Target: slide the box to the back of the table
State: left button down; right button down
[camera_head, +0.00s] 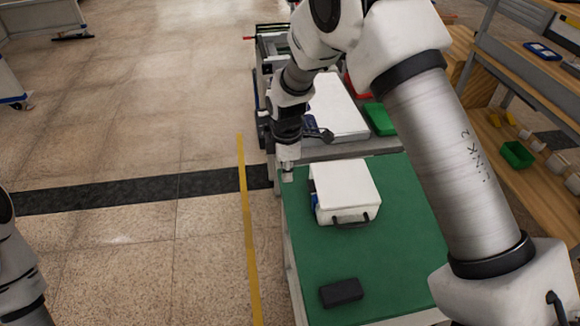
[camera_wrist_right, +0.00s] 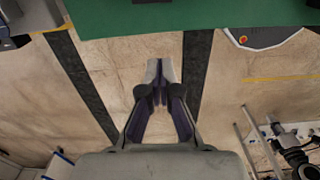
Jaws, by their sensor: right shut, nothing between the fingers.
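The box (camera_head: 343,188) is white with a black handle on its near side and a bit of blue on its left side. It sits upright on the green table top (camera_head: 395,270), in its far half. My right gripper (camera_head: 287,174) points down at the table's far left corner, left of the box, with a visible gap between them. Its fingers (camera_wrist_right: 159,72) are together and empty in the right wrist view. The box is not recognisable in the wrist view. Of my left arm, only part shows at the left edge; its gripper is out of view.
A dark block (camera_head: 341,292) lies on the near part of the table. Behind the table is a grey workstation with a white panel (camera_head: 338,108) and a green bin (camera_head: 379,119). Wooden shelving (camera_head: 530,125) stands right. The table between box and block is clear.

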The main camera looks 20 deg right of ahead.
notch_tip(320, 180, down, 6)
jog(key=shift+w+f+p, duration=0.1)
jog(key=shift+w+p, duration=0.05)
jog(key=shift+p, duration=0.45)
jog(key=d, duration=0.2)
jog(key=s+d+p, duration=0.1)
jog(key=d, duration=0.1)
jog(key=shift+s+p, duration=0.2)
jog(key=shift+p, duration=0.1)
jog(key=shift+w+a, duration=0.1)
